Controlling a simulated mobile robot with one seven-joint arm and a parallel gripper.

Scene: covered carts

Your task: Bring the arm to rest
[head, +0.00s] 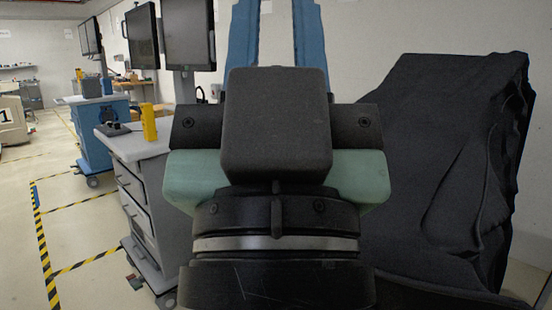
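My gripper (275,30) fills the middle of the head view, seen from behind with its black and green body close to the camera. Its two blue fingers reach up past the top edge of the picture. A clear gap with pale wall behind shows between them, so it looks open. The fingertips are out of the frame. I see nothing held between the visible parts of the fingers.
A black-covered cart (440,170) stands close on the right. A grey drawer cart (150,195) with a yellow object (149,122) on top is at left. A blue cart (105,130) and monitors (190,35) stand farther back. Left floor (85,225) is clear, with striped tape.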

